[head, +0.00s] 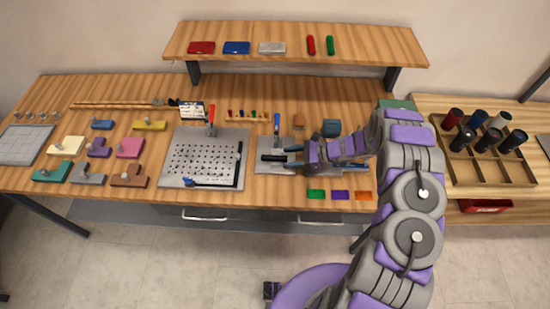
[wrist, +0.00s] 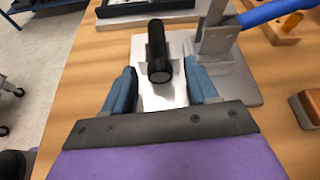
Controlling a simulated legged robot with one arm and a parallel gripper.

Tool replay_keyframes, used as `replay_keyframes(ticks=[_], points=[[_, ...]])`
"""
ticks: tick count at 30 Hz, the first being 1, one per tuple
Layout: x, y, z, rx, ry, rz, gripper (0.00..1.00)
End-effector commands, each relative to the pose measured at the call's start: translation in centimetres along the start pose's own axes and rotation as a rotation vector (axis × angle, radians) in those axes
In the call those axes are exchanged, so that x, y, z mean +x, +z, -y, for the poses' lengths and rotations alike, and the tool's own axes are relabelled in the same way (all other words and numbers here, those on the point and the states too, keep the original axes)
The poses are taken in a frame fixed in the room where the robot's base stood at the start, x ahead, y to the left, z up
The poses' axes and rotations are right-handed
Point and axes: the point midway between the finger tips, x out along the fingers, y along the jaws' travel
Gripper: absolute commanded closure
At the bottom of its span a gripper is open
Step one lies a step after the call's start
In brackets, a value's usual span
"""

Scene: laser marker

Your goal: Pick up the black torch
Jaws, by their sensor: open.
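The black torch (wrist: 158,52) lies in the wrist view on a light grey metal plate (wrist: 210,88), with its round end facing my gripper. In the head view the torch (head: 271,157) shows as a short black bar at the left of my gripper. My gripper (wrist: 160,80) is open, with one blue-grey finger on each side of the torch's near end. The fingers look apart from the torch. In the head view the gripper (head: 292,162) is over the plate, and my arm hides part of that area.
A clamp with a blue handle (wrist: 268,12) stands on the plate, right of the torch. A perforated plate (head: 205,157) with a red-handled clamp (head: 211,118) is to the left. A wooden block (wrist: 306,108) sits at the right. Coloured tags (head: 340,195) lie near the front edge.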

Motion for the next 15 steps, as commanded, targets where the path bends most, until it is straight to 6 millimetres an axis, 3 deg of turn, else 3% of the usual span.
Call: replay_keyframes(ticks=[2,15], points=[[-0.01,0.00,0.00,0.000,0.000,0.000,0.47],[-0.01,0.00,-0.01,0.001,0.000,0.001,0.89]])
